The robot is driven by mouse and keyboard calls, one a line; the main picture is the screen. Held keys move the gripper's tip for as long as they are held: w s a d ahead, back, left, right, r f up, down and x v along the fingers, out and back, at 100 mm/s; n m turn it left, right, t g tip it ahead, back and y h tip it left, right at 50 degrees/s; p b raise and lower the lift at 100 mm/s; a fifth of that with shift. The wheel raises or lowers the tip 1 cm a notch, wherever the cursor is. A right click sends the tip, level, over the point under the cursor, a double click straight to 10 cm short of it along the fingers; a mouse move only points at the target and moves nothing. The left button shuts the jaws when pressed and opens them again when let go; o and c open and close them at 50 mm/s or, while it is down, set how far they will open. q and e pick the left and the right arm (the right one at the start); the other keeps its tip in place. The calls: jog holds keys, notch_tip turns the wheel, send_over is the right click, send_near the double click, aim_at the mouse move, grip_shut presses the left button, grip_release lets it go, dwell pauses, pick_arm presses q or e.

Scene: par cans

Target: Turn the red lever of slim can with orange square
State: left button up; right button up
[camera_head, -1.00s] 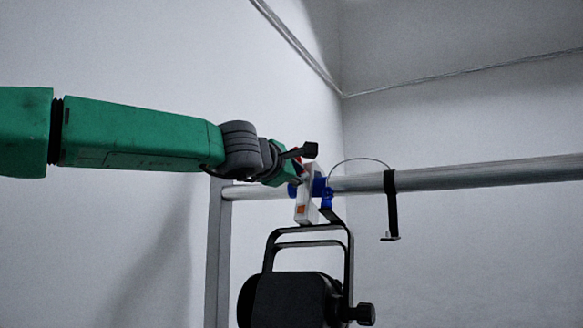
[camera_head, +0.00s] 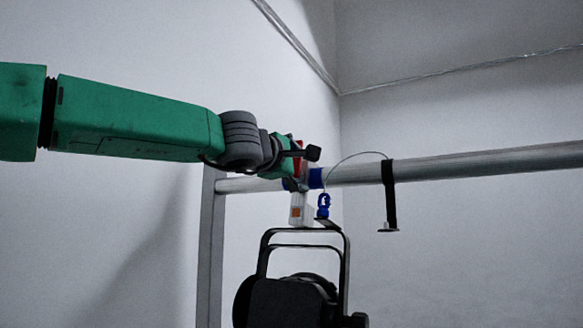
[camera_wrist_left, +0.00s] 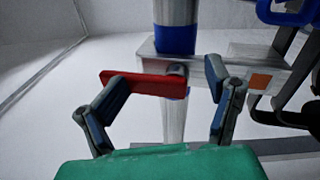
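The slim can (camera_head: 285,305) is a black lamp hanging by a bracket below a metal rail. Its pale clamp (camera_head: 298,200) carries an orange square (camera_head: 296,212), which also shows in the left wrist view (camera_wrist_left: 259,81). The red lever (camera_wrist_left: 140,83) lies across the middle of the left wrist view, in front of the rail. My left gripper (camera_wrist_left: 167,82) is open, with its left finger overlapping the lever's left part and its right finger beside the clamp. Contact is not clear. In the head view my left gripper (camera_head: 300,170) is at the clamp. My right gripper is out of view.
The rail (camera_head: 460,164) runs right from an upright post (camera_head: 211,250). A blue hook (camera_head: 323,206) with a thin cable is close beside the clamp. A black strap (camera_head: 389,195) hangs from the rail further right. The space below the right part of the rail is clear.

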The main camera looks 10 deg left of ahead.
pick_arm(q)
jog(key=shift+o, duration=1.4)
jog(key=shift+d, duration=0.15)
jog(key=shift+s+r, duration=0.1)
jog(key=shift+s, duration=0.1)
jog(key=shift+w, duration=0.1)
jog(key=v, duration=1.2)
jog(key=shift+w, duration=0.1)
